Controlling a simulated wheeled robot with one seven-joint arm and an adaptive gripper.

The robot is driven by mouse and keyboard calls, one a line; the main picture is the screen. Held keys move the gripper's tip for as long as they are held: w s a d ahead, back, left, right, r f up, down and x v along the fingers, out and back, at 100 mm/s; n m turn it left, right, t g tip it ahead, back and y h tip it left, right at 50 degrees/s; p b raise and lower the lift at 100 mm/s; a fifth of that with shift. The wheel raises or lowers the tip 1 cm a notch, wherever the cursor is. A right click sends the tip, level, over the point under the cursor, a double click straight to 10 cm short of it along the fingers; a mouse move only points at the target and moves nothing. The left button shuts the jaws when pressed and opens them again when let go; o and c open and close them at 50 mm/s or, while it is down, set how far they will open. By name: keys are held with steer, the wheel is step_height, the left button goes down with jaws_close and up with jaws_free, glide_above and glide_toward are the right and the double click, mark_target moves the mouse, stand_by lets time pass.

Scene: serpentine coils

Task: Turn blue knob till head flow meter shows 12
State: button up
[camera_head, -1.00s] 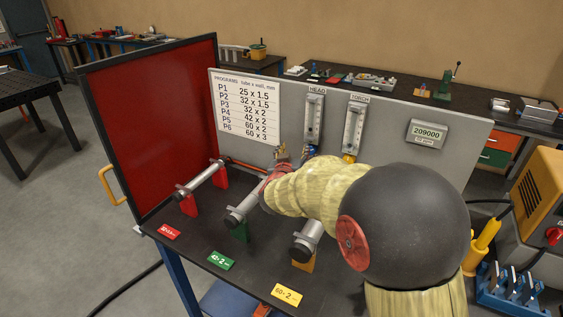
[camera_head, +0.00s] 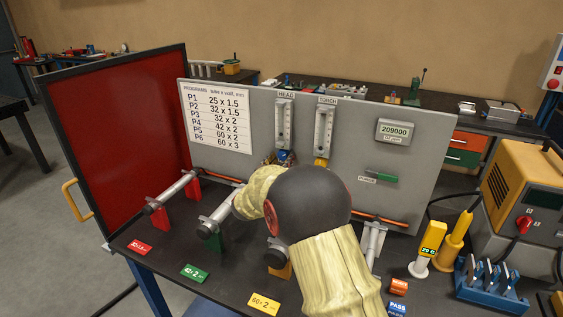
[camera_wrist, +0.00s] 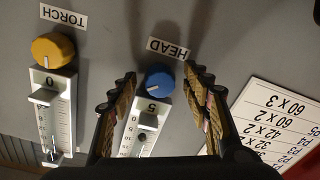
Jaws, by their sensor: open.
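The blue knob (camera_wrist: 158,82) sits at the end of the HEAD flow meter (camera_wrist: 140,128), beside the HEAD label; the wrist view is upside down. My gripper (camera_wrist: 160,74) is open, with one finger on each side of the knob and a visible gap to both. Depth contact cannot be told. A dark float shows in the tube, but its reading is too small to tell. In the head view the HEAD flow meter (camera_head: 284,124) stands on the grey panel, and my arm hides most of its lower end and the gripper.
The TORCH flow meter (camera_head: 323,132) with its yellow knob (camera_wrist: 53,50) is close beside. A green PURGE handle (camera_head: 381,176) sticks out at the right. Tubes on stands (camera_head: 214,222) lie below my arm. A red side panel (camera_head: 120,130) closes the left.

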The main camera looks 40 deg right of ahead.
steer(key=shift+w+d, duration=0.1)
steer(key=shift+d, duration=0.1)
steer(key=shift+c, duration=0.6)
steer(key=c, duration=1)
